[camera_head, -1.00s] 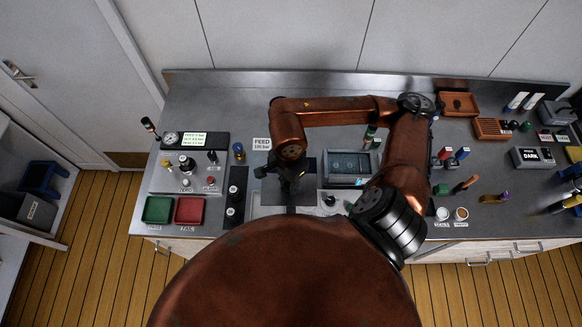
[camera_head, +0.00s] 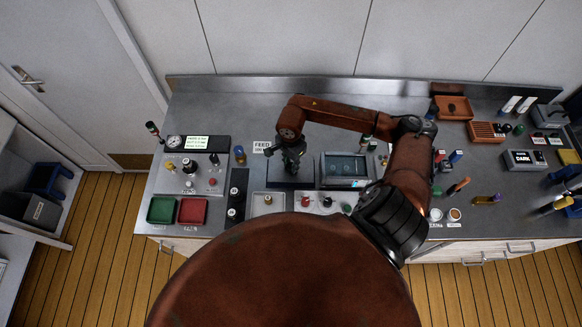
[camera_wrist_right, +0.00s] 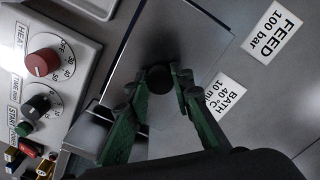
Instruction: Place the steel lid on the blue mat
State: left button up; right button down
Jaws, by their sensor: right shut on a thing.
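The steel lid (camera_wrist_right: 190,38) is a flat grey plate with a dark round knob. In the right wrist view my right gripper (camera_wrist_right: 160,84) has its green fingertips closed around that knob. In the head view the gripper (camera_head: 291,165) is over a dark square area (camera_head: 274,178), left of the open bath; I cannot tell the lid's edge from what lies under it there. I cannot tell whether the lid is touching the surface below. I cannot make out the blue mat; it may be under the lid. My left gripper is not in view.
The bath (camera_head: 347,184) with its glassy interior stands right of the gripper. A control panel with a red knob (camera_wrist_right: 42,62) is close by. A white tray (camera_head: 260,210), a green tray (camera_head: 161,210) and a red tray (camera_head: 193,210) lie to the left.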

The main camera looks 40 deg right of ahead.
notch_tip(320, 180, down, 2)
jog(key=shift+s+a+f+p, duration=0.1)
jog(key=shift+p, duration=0.4)
jog(key=shift+f, duration=0.3)
jog(key=c, duration=2.2)
grip_release()
jog(key=shift+f+b, duration=0.1)
jog(key=shift+b, duration=0.25)
jog(key=o, duration=0.5)
jog(key=shift+r, duration=0.2)
jog(key=shift+r, duration=0.3)
notch_tip(320, 180, up, 12)
jog(key=shift+f+b, duration=0.25)
jog(key=shift+b, duration=0.95)
